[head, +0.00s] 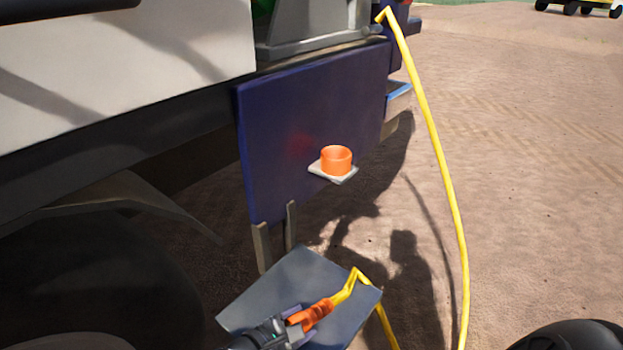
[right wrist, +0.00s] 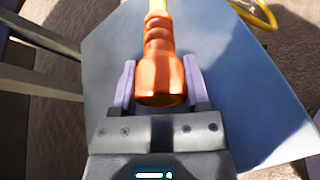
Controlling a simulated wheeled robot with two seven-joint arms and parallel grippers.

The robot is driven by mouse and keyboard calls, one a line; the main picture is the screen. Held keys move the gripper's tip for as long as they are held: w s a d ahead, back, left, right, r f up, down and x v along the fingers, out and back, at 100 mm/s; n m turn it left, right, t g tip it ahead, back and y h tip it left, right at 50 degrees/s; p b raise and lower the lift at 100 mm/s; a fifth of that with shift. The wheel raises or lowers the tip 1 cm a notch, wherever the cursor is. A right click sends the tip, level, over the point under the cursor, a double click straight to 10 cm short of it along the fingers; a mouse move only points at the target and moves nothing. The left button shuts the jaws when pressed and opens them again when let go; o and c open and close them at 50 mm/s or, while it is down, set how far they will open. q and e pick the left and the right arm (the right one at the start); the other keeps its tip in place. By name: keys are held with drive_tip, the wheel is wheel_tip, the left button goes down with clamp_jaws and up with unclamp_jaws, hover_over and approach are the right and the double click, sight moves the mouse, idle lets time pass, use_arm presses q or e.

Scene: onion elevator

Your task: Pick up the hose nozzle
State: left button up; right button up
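The hose nozzle is orange and ribbed, with a yellow hose at its far end. In the head view the nozzle (head: 316,312) is over a flat grey plate (head: 265,300) at the bottom centre. My right gripper (head: 303,322) reaches it from below. In the right wrist view the nozzle (right wrist: 160,75) lies between the two fingers of the right gripper (right wrist: 160,82), which appear to press on both its sides. I cannot tell whether the nozzle rests on the plate (right wrist: 235,90) or is just above it. My left gripper is not in view.
A dark blue panel (head: 290,130) bears a small ledge (head: 325,172) with an orange cup-like ring (head: 337,158). Grey posts (head: 262,248) stand beside the plate. Open dirt ground lies to the right.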

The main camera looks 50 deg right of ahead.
clamp_jaws()
drive_tip(key=shift+r, duration=0.1)
